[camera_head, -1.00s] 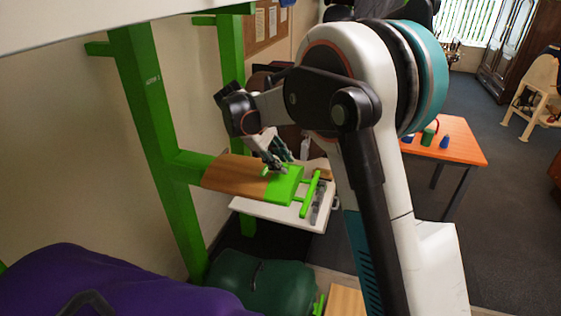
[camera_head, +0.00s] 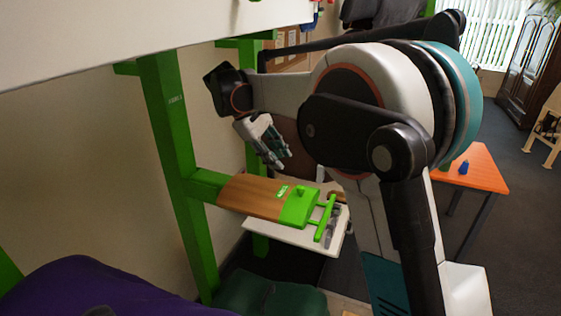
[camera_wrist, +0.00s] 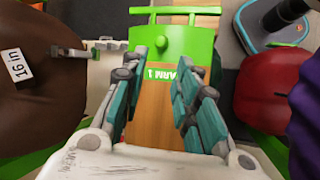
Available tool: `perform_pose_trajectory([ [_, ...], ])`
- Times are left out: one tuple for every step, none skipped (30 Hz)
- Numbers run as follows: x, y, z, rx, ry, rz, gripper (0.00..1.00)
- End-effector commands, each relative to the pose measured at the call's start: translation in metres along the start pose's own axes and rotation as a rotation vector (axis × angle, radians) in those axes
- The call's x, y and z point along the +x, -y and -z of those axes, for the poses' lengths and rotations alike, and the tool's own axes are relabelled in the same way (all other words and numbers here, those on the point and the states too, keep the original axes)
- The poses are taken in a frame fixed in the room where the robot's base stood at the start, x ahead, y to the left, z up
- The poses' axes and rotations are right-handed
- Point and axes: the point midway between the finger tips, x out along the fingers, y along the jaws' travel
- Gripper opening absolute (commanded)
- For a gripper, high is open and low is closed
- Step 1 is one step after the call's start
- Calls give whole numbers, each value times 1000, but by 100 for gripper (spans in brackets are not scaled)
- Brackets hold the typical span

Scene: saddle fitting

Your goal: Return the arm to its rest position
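My gripper (camera_head: 277,154) hangs above a wood-and-green rack arm (camera_head: 250,199) in the head view, with a visible gap between them. In the wrist view, my gripper's teal fingers (camera_wrist: 165,72) are spread apart with nothing between them. Beneath them lies the same rack arm (camera_wrist: 154,98), with a green end and a label reading "ARM 1". My arm is bent, its large white-and-teal joint in the middle of the head view.
A green post (camera_head: 176,150) carries the rack arm. A white tray (camera_head: 275,235) is below it. A brown saddle (camera_wrist: 45,85) tagged "16 in" and a red object (camera_wrist: 270,90) flank the wrist view. An orange table (camera_head: 472,170) stands right.

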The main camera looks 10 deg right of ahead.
Motion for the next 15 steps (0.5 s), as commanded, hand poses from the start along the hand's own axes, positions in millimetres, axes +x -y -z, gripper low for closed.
perform_pose_trajectory([
  [0, 0, 0, 0, 0, 0, 28],
  [0, 0, 0, 0, 0, 0, 28],
  [0, 0, 0, 0, 0, 0, 28],
  [0, 0, 0, 0, 0, 0, 28],
  [0, 0, 0, 0, 0, 0, 28],
  [0, 0, 0, 0, 0, 0, 28],
  [0, 0, 0, 0, 0, 0, 28],
  [0, 0, -1, 1, -1, 0, 28],
  [1, 0, -2, 4, -4, 1, 28],
  [1, 1, -4, 8, -8, 2, 28],
  [2, 2, -7, 13, -13, 3, 28],
  [4, 3, -12, 22, -24, 6, 28],
  [5, 4, -16, 32, -36, 8, 28],
  [7, 6, -21, 43, -48, 11, 28],
  [9, 9, -29, 61, -67, 14, 28],
])
